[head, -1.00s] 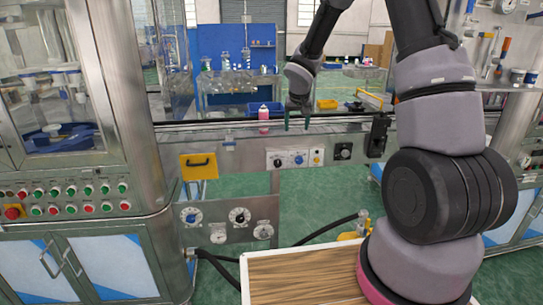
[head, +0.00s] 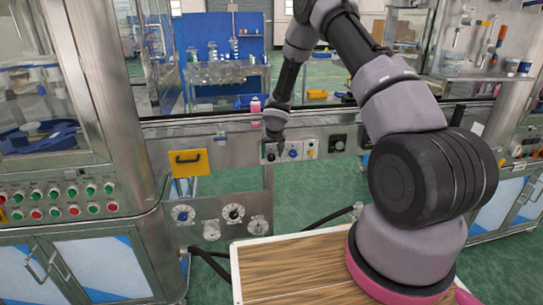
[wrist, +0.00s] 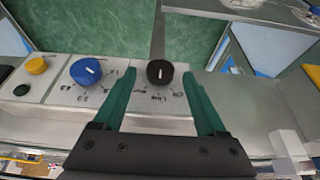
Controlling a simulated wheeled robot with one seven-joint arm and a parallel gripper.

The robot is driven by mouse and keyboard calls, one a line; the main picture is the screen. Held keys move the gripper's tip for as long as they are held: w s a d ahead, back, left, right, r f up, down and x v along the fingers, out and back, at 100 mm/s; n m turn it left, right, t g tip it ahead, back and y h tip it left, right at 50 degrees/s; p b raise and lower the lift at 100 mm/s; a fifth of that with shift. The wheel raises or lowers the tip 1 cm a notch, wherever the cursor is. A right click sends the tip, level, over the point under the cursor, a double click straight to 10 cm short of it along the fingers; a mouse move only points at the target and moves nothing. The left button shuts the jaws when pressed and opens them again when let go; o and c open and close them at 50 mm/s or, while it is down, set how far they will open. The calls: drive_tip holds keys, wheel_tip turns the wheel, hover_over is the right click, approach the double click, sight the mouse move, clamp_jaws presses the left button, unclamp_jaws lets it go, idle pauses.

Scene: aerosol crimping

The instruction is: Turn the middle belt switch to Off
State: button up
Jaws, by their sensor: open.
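A steel control panel (head: 301,158) on the front of the conveyor carries a row of rotary knobs. In the wrist view a black knob (wrist: 160,72) with a white mark sits between my open green fingers, with printed labels around it too blurred to read for certain. The mark runs roughly up and down in that view. A blue knob (wrist: 86,72) is left of it, then a yellow knob (wrist: 37,65). My gripper (wrist: 159,78) straddles the black knob; contact cannot be told. In the head view my gripper (head: 274,148) is at the panel's left end, largely covering that knob.
A separate black knob (head: 338,143) sits further right on the conveyor front. A pink bottle (head: 255,105) stands on the conveyor behind my gripper.

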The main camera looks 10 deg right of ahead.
drive_tip(key=shift+w+f, duration=0.25)
drive_tip(key=shift+f, duration=0.35)
clamp_jaws()
